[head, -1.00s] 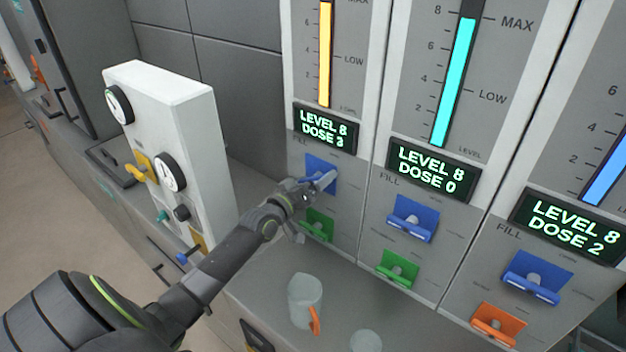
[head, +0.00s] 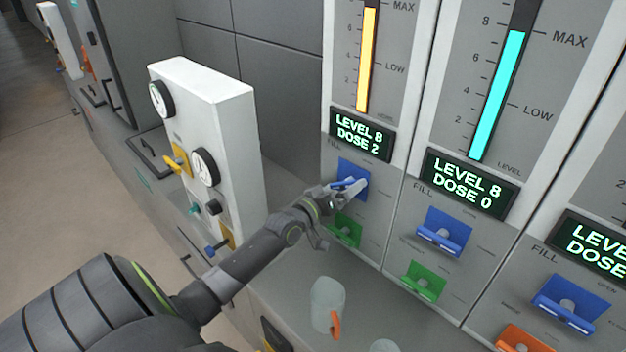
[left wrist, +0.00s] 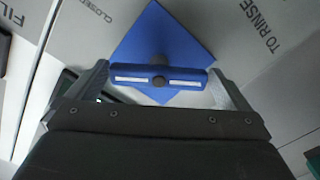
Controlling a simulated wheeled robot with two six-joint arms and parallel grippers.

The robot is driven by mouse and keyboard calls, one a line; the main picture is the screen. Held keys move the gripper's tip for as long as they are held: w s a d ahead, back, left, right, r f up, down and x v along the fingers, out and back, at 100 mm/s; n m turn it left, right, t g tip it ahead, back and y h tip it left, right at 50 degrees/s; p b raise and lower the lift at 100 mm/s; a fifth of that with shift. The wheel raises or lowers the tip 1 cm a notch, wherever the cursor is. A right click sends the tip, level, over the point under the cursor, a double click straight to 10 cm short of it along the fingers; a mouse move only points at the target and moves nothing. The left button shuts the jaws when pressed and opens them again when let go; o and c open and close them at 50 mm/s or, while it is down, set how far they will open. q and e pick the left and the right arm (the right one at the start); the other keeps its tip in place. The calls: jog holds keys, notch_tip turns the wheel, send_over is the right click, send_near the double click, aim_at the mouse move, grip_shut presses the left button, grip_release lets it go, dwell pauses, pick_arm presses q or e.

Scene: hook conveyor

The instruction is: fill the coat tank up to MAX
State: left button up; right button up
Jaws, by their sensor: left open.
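The leftmost tank panel has a yellow level bar (head: 367,60) reaching close to its MAX mark. Its display (head: 360,138) reads LEVEL 8, DOSE 2. Below it is a blue FILL lever (head: 353,178) on a blue plate. My left gripper (head: 347,190) is at this lever. In the left wrist view the blue lever bar (left wrist: 158,78) lies between the two open fingers (left wrist: 160,85), its ends close to them; I cannot tell if they touch. Which tank is the coat tank is not readable. My right gripper is not in view.
A green lever (head: 345,230) sits just below. The middle panel has a cyan bar (head: 497,95), a display (head: 470,183) and a blue lever (head: 444,230). A white gauge box (head: 215,110) stands left of my arm. A grey cup (head: 327,303) is on the ledge.

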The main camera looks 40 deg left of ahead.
pick_arm(q)
jog(key=s+a+p, duration=0.1)
jog(key=s+p, duration=0.2)
jog(key=s, duration=1.3)
jog(key=shift+a, duration=0.15)
dwell(1.1)
